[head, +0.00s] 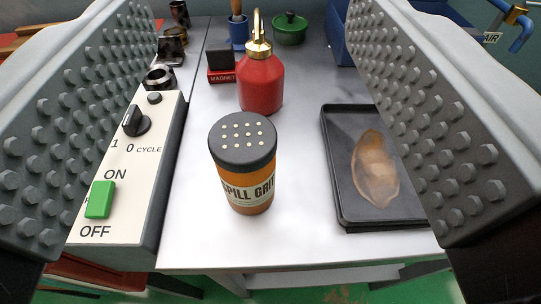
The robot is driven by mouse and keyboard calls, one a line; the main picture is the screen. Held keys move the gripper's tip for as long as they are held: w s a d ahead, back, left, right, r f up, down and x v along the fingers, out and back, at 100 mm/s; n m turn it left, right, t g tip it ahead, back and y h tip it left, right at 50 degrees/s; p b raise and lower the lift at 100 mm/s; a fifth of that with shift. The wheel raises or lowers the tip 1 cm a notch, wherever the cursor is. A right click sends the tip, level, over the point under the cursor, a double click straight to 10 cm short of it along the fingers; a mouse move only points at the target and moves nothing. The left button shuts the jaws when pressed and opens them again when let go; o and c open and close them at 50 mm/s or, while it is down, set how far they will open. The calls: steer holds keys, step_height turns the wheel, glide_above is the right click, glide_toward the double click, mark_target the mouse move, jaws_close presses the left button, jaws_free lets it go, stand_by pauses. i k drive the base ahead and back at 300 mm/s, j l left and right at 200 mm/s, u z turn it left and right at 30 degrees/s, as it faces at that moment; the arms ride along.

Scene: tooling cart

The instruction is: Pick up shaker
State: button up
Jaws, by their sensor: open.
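The shaker (246,166) stands upright on the metal cart top near its front edge. It has an orange body, a dark grey lid with pale holes, and a label reading "SPILL GRIT". My gripper (253,120) is open, with one studded finger at the left and one at the right of the picture. The shaker appears between the two fingers, with a gap on each side, and neither finger touches it.
A red bottle (261,82) with a brass spout stands behind the shaker. A black tray (337,190) holding a brown object lies at right. A control box (128,176) with a knob and green switch is at left. A red magnet block (221,75) and green pot (290,30) stand farther back.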

mark_target(242, 147)
steer(key=k+j, duration=0.2)
steer(key=j, duration=0.15)
steer(key=k+j, duration=0.15)
steer(key=j, duration=0.2)
steer(key=k+j, duration=0.2)
steer(key=j, duration=0.15)
steer(key=z, duration=0.05)
